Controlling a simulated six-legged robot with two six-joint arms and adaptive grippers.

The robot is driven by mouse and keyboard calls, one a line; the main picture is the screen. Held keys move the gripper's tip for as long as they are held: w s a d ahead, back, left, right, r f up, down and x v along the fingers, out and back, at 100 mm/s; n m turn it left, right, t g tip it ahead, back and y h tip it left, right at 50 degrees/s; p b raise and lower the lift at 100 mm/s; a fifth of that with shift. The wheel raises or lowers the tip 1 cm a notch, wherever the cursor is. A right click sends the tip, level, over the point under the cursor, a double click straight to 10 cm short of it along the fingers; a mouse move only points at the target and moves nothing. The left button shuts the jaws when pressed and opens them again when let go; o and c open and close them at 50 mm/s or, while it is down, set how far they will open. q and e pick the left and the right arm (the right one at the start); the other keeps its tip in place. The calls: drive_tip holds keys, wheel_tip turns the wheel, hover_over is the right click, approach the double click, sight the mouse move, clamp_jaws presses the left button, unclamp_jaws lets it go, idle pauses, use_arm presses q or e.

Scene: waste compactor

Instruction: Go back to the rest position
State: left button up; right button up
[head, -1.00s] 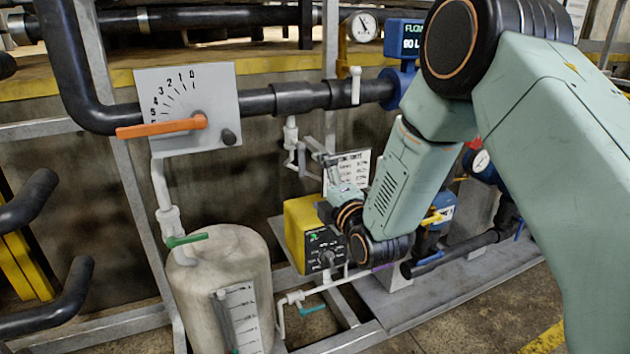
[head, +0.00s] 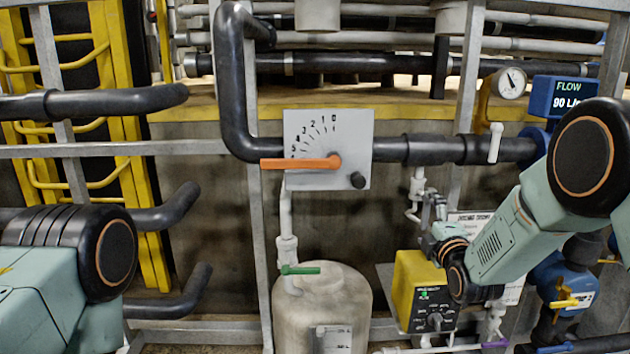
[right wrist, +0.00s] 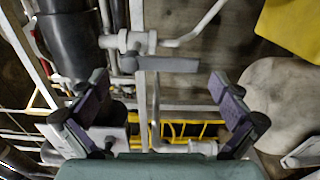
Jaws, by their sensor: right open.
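My right gripper (head: 434,222) is small in the head view, up beside the top of the yellow control box (head: 407,270). In the right wrist view its two fingers (right wrist: 158,88) are spread wide with nothing held between them. A grey lever on a white pipe fitting (right wrist: 165,65) shows in the gap, apart from both fingers as far as I can tell. My left arm (head: 75,260) shows at the lower left of the head view, but its gripper is out of the picture.
A grey panel (head: 352,130) with an orange lever (head: 300,163) is on the dark pipe. A pale tank (head: 325,295) stands below it. Black curved handles (head: 165,215) are close to my left arm. A blue flow meter (head: 560,97) stands behind my right arm.

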sight(423, 215)
drive_tip(key=shift+w+a, duration=0.1)
drive_tip(key=shift+w, duration=1.3)
drive_tip(key=shift+s, duration=0.1)
drive_tip(key=s, duration=1.2)
drive_tip(key=w, duration=1.2)
drive_tip(key=shift+w, duration=0.2)
drive_tip(key=shift+s+a+r+m+p, duration=0.15)
drive_tip(key=shift+a+r+m, duration=0.35)
drive_tip(key=shift+m, duration=2.15)
drive_tip(key=shift+w+a+r+m+p, duration=0.1)
drive_tip(key=shift+a+r+m+p, duration=0.4)
drive_tip(key=shift+m, duration=2.1)
drive_tip(key=shift+s+a+r+m, duration=0.1)
drive_tip(key=shift+a+r+m, duration=0.4)
drive_tip(key=shift+m, duration=2.15)
drive_tip(key=shift+d+r, duration=0.15)
drive_tip(key=shift+d, duration=0.1)
